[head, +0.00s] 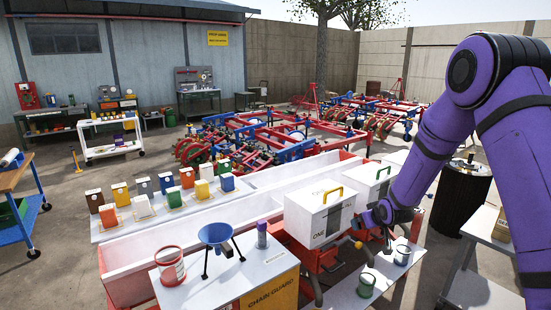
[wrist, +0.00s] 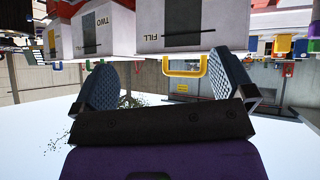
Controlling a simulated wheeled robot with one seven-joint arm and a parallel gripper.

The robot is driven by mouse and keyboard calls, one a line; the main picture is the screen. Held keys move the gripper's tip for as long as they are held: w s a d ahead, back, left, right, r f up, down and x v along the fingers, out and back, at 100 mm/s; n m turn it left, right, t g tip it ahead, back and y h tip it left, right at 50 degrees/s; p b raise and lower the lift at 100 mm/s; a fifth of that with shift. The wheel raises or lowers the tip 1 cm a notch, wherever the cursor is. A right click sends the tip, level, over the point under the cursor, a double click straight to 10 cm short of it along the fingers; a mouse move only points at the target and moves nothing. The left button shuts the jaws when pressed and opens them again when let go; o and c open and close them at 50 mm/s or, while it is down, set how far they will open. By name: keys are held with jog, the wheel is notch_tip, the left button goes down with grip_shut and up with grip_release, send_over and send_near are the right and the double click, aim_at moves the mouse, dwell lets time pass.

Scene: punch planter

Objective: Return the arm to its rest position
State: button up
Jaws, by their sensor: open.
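My purple arm comes down from the upper right in the head view. My gripper (head: 374,222) is in front of the white boxes, to the right of the white box (head: 320,212) marked ONE with a yellow handle. In the wrist view, which looks upside down, my gripper (wrist: 163,78) shows two blue textured fingers set wide apart with nothing between them. Beyond them are a white box (wrist: 112,35) marked TWO, another white box (wrist: 190,28) marked FILL, and a yellow handle (wrist: 186,68). I cannot tell the exact gap between gripper and boxes.
A green can (head: 366,285) and a grey can (head: 402,255) stand on a low shelf below my gripper. A blue funnel (head: 216,235) on a stand and a red-and-white can (head: 169,265) are at front left.

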jog(key=s+r+m+g+h, duration=0.1)
jog(key=s+r, duration=0.7)
jog(key=r, duration=0.4)
jog(key=s+r+m+g, duration=0.1)
jog(key=s+r, duration=0.8)
jog(key=r, duration=0.2)
jog(key=s+r+g, duration=0.1)
jog(key=s+r, duration=0.3)
jog(key=s, duration=1)
jog(key=s+r+m+g, duration=0.1)
jog(key=s+r, duration=0.3)
jog(key=s, duration=1)
jog(key=shift+s+a, duration=0.15)
jog(key=shift+a, duration=0.25)
